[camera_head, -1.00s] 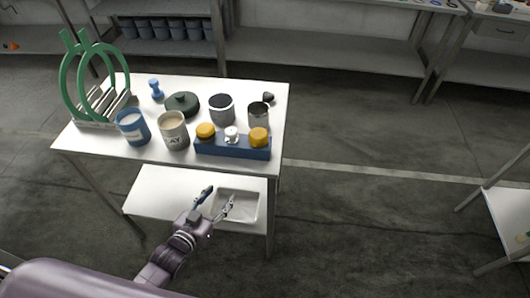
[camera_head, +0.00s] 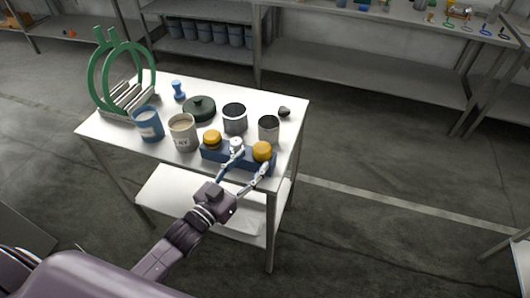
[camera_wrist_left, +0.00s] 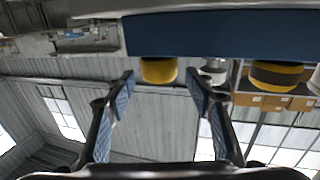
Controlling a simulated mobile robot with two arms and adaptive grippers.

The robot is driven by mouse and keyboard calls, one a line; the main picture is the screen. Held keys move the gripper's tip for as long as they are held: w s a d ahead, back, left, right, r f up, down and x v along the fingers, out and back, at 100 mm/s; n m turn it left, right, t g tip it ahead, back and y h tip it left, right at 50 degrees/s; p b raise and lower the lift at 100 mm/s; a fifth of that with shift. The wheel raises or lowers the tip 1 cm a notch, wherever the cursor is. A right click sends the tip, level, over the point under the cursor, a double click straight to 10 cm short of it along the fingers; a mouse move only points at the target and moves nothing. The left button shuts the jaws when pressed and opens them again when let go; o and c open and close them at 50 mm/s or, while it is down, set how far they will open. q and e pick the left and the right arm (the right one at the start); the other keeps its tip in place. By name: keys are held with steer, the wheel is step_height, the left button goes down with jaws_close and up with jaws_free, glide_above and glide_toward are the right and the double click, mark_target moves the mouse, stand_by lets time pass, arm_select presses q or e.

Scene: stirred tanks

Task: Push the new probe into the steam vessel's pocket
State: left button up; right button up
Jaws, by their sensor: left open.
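I cannot make out a probe or a pocketed steam vessel for certain. A dark grey pot (camera_head: 235,118) and a grey metal cup (camera_head: 268,128) stand on the white table. In front of them is a blue block (camera_head: 223,163) with two yellow-topped pieces (camera_head: 212,138) and a white-topped piece (camera_head: 236,144) between them. My left gripper (camera_head: 251,163) is open and empty at the block's front edge, near the white and right yellow tops. In the left wrist view its spread fingers (camera_wrist_left: 160,76) show below the upside-down blue block (camera_wrist_left: 220,36). My right gripper is out of view.
On the table stand a green ring rack (camera_head: 122,75), a blue mug (camera_head: 148,124), a grey labelled mug (camera_head: 183,132), a dark lidded pot (camera_head: 199,108), a blue stamp-like piece (camera_head: 178,90) and a small dark knob (camera_head: 284,111).

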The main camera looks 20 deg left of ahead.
mark_target(256, 156)
arm_select(q)
steer(key=p+x, duration=0.1)
steer(key=x, duration=0.2)
steer(key=shift+r, duration=0.15)
steer(key=x, duration=0.3)
steer(key=shift+f+p, duration=0.25)
steer(key=shift+p, duration=0.1)
steer(key=c, duration=1)
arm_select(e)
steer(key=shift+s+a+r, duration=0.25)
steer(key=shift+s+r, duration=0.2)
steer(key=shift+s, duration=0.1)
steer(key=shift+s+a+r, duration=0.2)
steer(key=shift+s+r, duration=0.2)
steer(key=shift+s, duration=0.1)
